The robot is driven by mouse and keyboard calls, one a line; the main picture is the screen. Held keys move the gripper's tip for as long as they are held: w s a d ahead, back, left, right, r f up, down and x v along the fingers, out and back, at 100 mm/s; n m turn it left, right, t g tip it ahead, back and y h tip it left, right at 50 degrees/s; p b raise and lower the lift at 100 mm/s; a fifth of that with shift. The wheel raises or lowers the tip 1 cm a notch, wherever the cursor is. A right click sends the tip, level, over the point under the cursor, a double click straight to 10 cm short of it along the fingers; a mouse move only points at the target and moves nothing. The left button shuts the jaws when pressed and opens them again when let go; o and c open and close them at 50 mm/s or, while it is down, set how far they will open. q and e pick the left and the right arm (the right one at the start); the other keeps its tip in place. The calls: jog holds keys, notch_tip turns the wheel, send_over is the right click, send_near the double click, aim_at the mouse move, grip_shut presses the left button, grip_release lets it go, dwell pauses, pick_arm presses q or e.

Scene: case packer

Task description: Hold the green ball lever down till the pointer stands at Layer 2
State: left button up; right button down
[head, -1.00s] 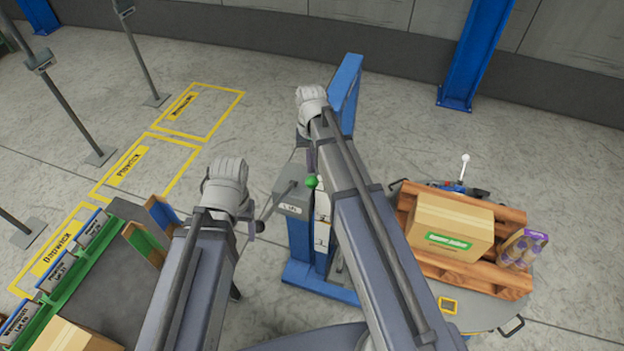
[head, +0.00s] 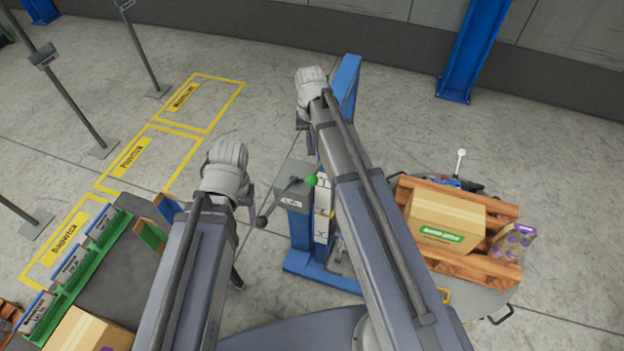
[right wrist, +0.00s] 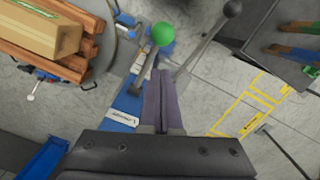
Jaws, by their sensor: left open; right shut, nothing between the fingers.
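The green ball lever (head: 311,181) is on the blue stand (head: 303,258), beside a white scale strip (head: 322,212). In the right wrist view the green ball (right wrist: 163,33) sits on a grey rod just beyond my fingertips. My right gripper (head: 309,152) is shut and empty; its purple-grey fingers also show in the right wrist view (right wrist: 158,75), apart from the ball in the picture. The pointer and the layer it marks cannot be made out. My left gripper (head: 251,212) is open, left of the stand, close to a dark ball lever (head: 262,222).
A pallet (head: 462,263) with a carton (head: 444,221) and a purple pack (head: 513,243) stands on a round table at right. A green-edged rack (head: 75,270) and another carton (head: 88,330) are at left. Yellow-marked floor bays (head: 150,160) lie behind.

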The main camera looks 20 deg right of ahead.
aim_at(312, 175)
jog(key=shift+s, duration=0.1)
jog(key=s, duration=0.2)
jog(key=s+r+p, duration=0.1)
jog(key=shift+s+a, duration=0.1)
jog(key=shift+a, duration=0.3)
jog(key=shift+f, duration=0.15)
jog(key=f+b, duration=0.6)
jog(key=b, duration=0.1)
jog(key=shift+s+f, duration=0.2)
jog(key=shift+f, duration=0.2)
